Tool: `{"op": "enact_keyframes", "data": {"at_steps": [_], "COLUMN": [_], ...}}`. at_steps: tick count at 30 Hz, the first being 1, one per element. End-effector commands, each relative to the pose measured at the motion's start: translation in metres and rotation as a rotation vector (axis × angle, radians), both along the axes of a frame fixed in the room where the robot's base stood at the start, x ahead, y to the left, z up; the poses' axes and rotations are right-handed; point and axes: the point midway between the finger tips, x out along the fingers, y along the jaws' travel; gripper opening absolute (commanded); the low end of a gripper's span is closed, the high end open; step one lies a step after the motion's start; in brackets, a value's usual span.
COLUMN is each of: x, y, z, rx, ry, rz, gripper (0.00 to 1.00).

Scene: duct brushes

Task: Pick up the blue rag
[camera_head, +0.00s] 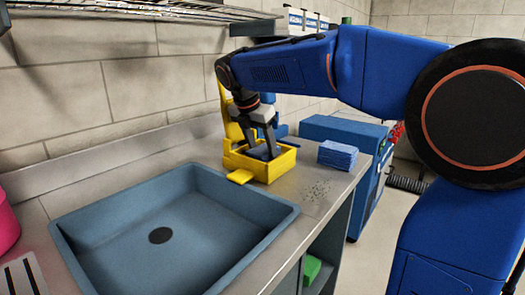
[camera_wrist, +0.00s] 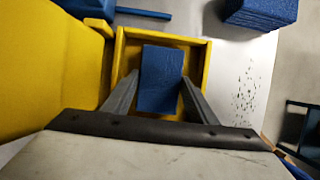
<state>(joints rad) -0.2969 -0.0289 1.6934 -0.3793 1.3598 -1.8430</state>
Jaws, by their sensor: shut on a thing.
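A flat blue rag (camera_wrist: 161,78) lies inside the open yellow box (camera_wrist: 119,60) in the wrist view. In the head view the yellow box (camera_head: 279,169) stands on the counter behind the sink, and the rag inside shows only partly. My gripper (camera_head: 263,150) points down into the box. In the wrist view the two fingers of my gripper (camera_wrist: 160,90) are on either side of the rag, shut on it. The rag is still low, within the box walls.
A layered blue stack (camera_head: 338,155) sits on the counter right of the box, with dark specks (camera_head: 317,190) in front of it. The blue-grey sink (camera_head: 200,235) is at the left front. A yellow upright panel (camera_wrist: 45,70) rises beside the box. A wire shelf (camera_head: 150,10) hangs above.

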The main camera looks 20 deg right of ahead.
Motion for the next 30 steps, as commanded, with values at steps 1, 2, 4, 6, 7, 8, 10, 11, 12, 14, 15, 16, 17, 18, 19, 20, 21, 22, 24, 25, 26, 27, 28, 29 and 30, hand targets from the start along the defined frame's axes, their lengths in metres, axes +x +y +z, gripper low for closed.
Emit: {"op": "enact_keyframes", "data": {"at_steps": [1,2,4,6,7,8,10,11,12,14,15,16,17,18,19,20,21,22,24,25,26,27,28,29,30], "x": [0.000,0.000,0.001,0.001,0.001,0.001,0.001,0.001,0.001,0.000,0.001,0.001,0.000,0.000,0.000,0.000,0.000,0.000,0.000,0.000,0.000,0.000,0.000,0.000,0.000], "y": [0.000,0.000,0.000,0.000,0.000,0.000,0.000,0.000,0.000,0.000,0.000,0.000,0.000,0.000,0.000,0.000,0.000,0.000,0.000,0.000,0.000,0.000,0.000,0.000,0.000], "z": [0.004,0.008,0.018,0.030,0.036,0.042,0.055,0.060,0.067,0.076,0.081,0.085,0.088,0.091,0.093,0.095,0.096,0.097,0.098,0.098,0.098,0.098,0.098,0.098,0.098], "rx": [0.000,0.000,0.001,0.002,0.001,0.001,0.001,0.002,0.001,0.001,0.001,0.000,0.001,0.001,0.001,0.001,0.001,0.001,0.000,0.000,0.000,0.000,0.000,0.000,0.000], "ry": [-0.002,-0.002,-0.003,-0.004,-0.003,-0.003,-0.003,-0.004,-0.003,-0.003,-0.003,-0.002,-0.002,-0.002,-0.002,-0.002,-0.002,-0.001,0.000,0.000,0.000,0.000,0.000,0.000,0.000], "rz": [-0.001,0.000,0.000,0.001,0.000,0.000,-0.001,0.000,0.000,0.000,0.000,0.000,0.000,0.000,0.000,0.000,0.000,0.000,0.000,0.000,0.000,0.000,0.000,0.000,0.000], "gripper": [0.27,0.27,0.27,0.27,0.27,0.27,0.27,0.27,0.27,0.27,0.27,0.27,0.27,0.27,0.27,0.27,0.27,0.27,0.27,0.27,0.27,0.27,0.27,0.27,0.50]}}
